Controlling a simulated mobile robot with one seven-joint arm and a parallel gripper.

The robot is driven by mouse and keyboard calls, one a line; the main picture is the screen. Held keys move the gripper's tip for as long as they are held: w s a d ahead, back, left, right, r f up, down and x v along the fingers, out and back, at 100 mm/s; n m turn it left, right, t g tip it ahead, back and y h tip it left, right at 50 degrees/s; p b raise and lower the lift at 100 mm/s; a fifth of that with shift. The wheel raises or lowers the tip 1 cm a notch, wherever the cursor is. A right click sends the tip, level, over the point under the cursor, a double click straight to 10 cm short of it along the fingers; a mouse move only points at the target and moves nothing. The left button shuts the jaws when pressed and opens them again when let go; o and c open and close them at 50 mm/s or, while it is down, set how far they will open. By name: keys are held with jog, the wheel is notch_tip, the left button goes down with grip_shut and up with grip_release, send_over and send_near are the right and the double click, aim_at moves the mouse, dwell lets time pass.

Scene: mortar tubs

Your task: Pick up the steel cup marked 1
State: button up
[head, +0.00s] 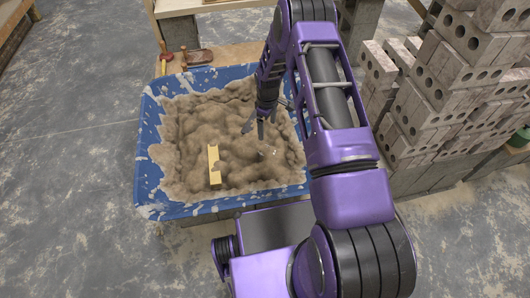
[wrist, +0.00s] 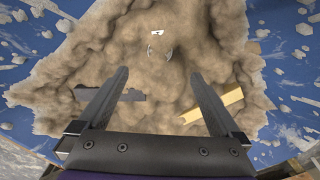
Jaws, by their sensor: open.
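In the wrist view, a curved greyish rim (wrist: 158,51), perhaps a cup, shows in the lumpy mortar, with a small white patch (wrist: 168,33) just above it. Most of the object is hidden or blends into the mortar, and I cannot read any number. Small pale specks (head: 274,152) show in the mortar in the head view; I cannot tell if they are the same object. My gripper (head: 255,127) is over the tub. In the wrist view my gripper (wrist: 160,73) is open, with nothing between its fingers and the rim beyond the fingertips.
The blue tub (head: 148,165) has mortar splashes on its rim. A yellow bar (head: 214,166) lies in the mortar, and a dark flat piece (wrist: 110,94) shows beside the left finger. Brick stacks (head: 430,110) stand right; a red-handled tool (head: 164,57) lies behind the tub.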

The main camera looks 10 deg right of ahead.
jog(key=b, duration=0.2)
send_over(266, 150)
jog(key=f, duration=1)
jog(key=shift+s+d+f, duration=0.15)
jog(key=shift+s+f, duration=0.05)
jog(key=shift+f, duration=0.2)
jog(key=shift+w+a+f, duration=0.1)
jog(key=shift+f, duration=1.25)
jog(key=shift+w+a+f, duration=0.1)
jog(key=shift+f, duration=1.25)
grip_shut()
